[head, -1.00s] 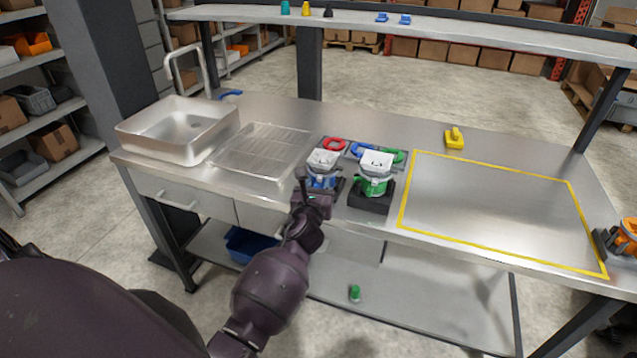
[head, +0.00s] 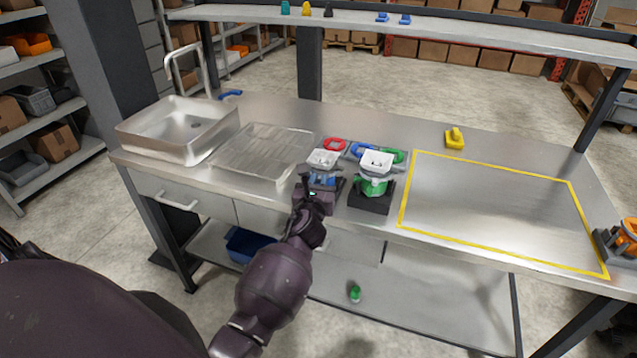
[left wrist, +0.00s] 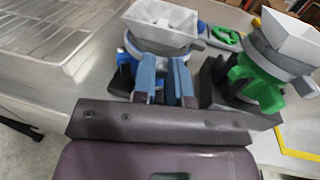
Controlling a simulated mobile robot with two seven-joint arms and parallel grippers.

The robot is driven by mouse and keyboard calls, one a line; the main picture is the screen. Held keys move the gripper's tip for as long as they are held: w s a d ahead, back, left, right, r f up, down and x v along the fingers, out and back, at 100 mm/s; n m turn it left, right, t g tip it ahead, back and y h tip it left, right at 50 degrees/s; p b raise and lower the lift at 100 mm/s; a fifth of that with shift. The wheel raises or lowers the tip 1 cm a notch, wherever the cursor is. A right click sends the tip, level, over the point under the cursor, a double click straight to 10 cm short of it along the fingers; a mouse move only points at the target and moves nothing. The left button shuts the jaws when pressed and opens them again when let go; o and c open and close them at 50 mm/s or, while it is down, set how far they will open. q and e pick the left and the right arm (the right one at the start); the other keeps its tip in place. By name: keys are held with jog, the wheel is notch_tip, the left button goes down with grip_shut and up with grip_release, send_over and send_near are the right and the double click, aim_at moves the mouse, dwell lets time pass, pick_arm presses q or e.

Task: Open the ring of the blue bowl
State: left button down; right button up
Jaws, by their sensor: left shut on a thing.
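The blue bowl (head: 322,180) sits in a dark stand near the front edge of the steel table, with a grey ring around it and a white square hopper (head: 323,158) on top. In the left wrist view the hopper (left wrist: 160,20) and part of the blue bowl (left wrist: 131,47) show just beyond the fingers. My left gripper (left wrist: 165,65) is at the front of the blue bowl, its two fingers close together and shut on a part of the ring. The held part is mostly hidden between the fingers. My right gripper is not in view.
A green bowl (head: 371,186) with its own white hopper stands close on the right. Red, blue and green loops lie behind the bowls. A drying grate (head: 262,150) and sink (head: 178,130) are to the left. The yellow-outlined area (head: 500,210) is clear.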

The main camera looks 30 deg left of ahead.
aim_at(330, 174)
pick_arm(q)
jog(key=shift+w+d+f+n+g+y+b, duration=0.2)
jog(key=shift+d+n+g+y+b, duration=0.1)
jog(key=shift+n+y+b, duration=0.15)
jog(key=n+g+y+b, duration=0.1)
jog(key=w+d+n+g+y+b, duration=0.1)
jog(key=y+b, duration=0.1)
jog(key=shift+d+f+n+y, duration=0.1)
jog(key=shift+d+n+y, duration=0.1)
jog(key=shift+n+y, duration=0.05)
jog(key=n+g+y, duration=0.1)
jog(key=w+d+n+g+y+b, duration=0.1)
jog(key=g, duration=0.1)
jog(key=shift+y, duration=0.3)
jog(key=shift+w+d+r+n+g+y, duration=0.1)
jog(key=shift+w+r+n+g+y, duration=0.1)
jog(key=shift+n+g+y, duration=0.35)
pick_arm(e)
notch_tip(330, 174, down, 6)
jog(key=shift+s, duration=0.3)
pick_arm(q)
jog(key=shift+n+g, duration=0.25)
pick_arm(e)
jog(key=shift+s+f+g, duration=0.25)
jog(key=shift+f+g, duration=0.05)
pick_arm(q)
jog(key=c, duration=1.1)
grip_release()
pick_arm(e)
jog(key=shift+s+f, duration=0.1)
